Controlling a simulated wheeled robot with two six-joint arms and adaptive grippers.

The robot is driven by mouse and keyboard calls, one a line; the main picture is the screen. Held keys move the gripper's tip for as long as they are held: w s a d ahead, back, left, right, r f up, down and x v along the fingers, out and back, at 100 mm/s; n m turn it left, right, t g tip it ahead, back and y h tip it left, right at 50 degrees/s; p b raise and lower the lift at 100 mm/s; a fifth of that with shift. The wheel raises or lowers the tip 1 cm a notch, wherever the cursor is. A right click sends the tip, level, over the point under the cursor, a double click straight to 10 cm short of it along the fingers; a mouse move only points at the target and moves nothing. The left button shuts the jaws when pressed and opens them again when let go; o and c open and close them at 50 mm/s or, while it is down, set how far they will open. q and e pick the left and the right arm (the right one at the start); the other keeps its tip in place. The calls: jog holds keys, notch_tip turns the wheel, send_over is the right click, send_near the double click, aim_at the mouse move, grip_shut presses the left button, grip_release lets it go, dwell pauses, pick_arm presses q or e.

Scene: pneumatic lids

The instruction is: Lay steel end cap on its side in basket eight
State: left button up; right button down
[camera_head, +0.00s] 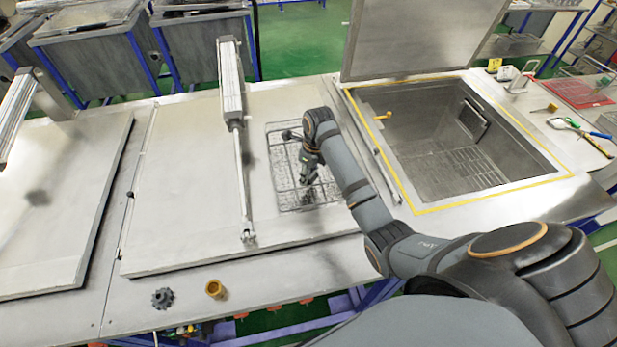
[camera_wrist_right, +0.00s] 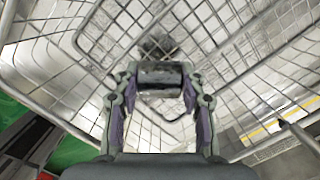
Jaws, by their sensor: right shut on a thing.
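My right gripper (camera_head: 309,178) reaches down over a wire basket (camera_head: 270,165) on the closed middle lid. In the right wrist view my gripper (camera_wrist_right: 160,90) is shut on the steel end cap (camera_wrist_right: 161,77), a short shiny cylinder with dark edges held crosswise between the fingertips. The basket's wire mesh (camera_wrist_right: 225,45) fills the view behind the cap. I cannot tell whether the cap touches the wires. In the head view the cap is too small to make out at the fingertips. No basket number is readable. My left gripper is not in view.
An open tank (camera_head: 430,150) with a yellow-marked rim and raised lid (camera_head: 410,40) lies right of the basket. A pneumatic cylinder (camera_head: 231,85) stands left of it. A dark gear (camera_head: 162,298) and a brass ring (camera_head: 214,289) sit at the front edge. Tools lie far right.

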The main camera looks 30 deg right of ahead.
notch_tip(320, 180, down, 2)
jog(key=shift+s+a+f, duration=0.1)
jog(key=shift+a, duration=0.05)
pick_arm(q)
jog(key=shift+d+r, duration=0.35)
pick_arm(e)
jog(key=shift+f, duration=0.1)
jog(key=shift+f, duration=0.15)
jog(key=c, duration=0.8)
grip_release()
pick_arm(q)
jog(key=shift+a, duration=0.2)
pick_arm(e)
jog(key=shift+o, duration=0.2)
